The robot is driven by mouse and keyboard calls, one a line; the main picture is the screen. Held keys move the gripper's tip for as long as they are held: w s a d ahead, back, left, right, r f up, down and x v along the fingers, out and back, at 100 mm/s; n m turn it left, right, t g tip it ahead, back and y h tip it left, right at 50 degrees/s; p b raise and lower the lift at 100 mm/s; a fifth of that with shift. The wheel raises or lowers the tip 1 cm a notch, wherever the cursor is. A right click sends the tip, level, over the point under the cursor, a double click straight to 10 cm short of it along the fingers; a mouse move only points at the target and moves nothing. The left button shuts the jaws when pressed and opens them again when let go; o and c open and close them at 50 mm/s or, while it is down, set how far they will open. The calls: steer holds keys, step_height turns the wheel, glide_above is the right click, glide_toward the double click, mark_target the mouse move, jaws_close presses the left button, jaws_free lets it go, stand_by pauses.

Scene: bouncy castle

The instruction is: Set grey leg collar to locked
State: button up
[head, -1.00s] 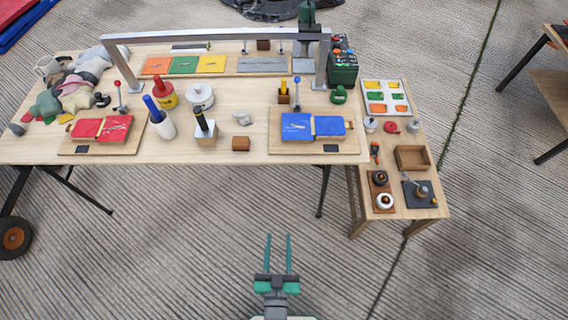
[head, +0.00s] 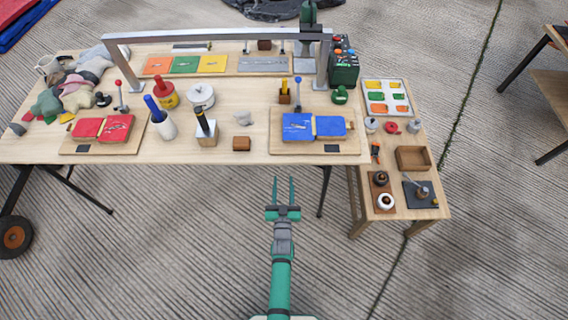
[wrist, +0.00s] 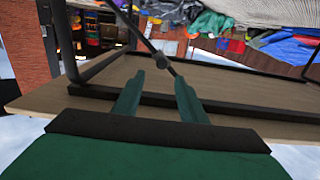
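The worktable (head: 215,149) stands ahead on thin dark legs, one of them under its right part (head: 324,190). My gripper (head: 284,181) is open and empty, in front of the table's front edge. In the wrist view the open fingers (wrist: 158,80) point toward the table's underside. A thin dark leg crosses beyond the fingertips there. A small grey collar-like piece (wrist: 162,61) sits on it, close to the gap between the fingertips, apparently untouched. Whether it is the grey leg collar, and whether it is locked, I cannot tell. In the head view no collar can be made out.
A dark frame bar (wrist: 215,105) runs under the wooden tabletop close to the fingers. A lower side table (head: 414,211) stands at the right. A wheel (head: 14,237) is at the left. The striped floor before the table is free.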

steer(key=w, duration=0.9)
steer(key=shift+a, duration=0.25)
steer(key=shift+c, duration=0.5)
jaws_close()
